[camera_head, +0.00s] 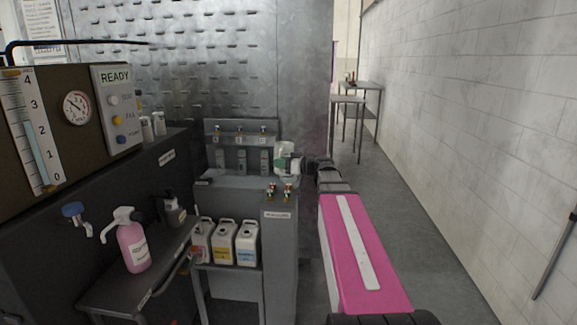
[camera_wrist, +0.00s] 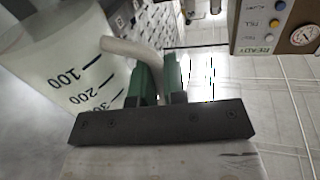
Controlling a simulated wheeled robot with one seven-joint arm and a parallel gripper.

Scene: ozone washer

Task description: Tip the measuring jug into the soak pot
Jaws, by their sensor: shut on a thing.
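The measuring jug (camera_wrist: 55,75) is a translucent white vessel with dark 100 and 200 marks, filling the left of the wrist view. Its pale curved handle (camera_wrist: 125,47) runs between the green fingers of my gripper (camera_wrist: 157,78), which is shut on it. In the head view the jug (camera_head: 286,147) is small and whitish, above the right end of a grey cabinet, with my gripper (camera_head: 297,164) at its right side. I cannot tell its tilt or contents surely. I cannot make out the soak pot in either view.
The grey cabinet (camera_head: 279,240) carries brass taps (camera_head: 279,190). The READY panel (camera_head: 117,108) is at left. Floor to the right is clear.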

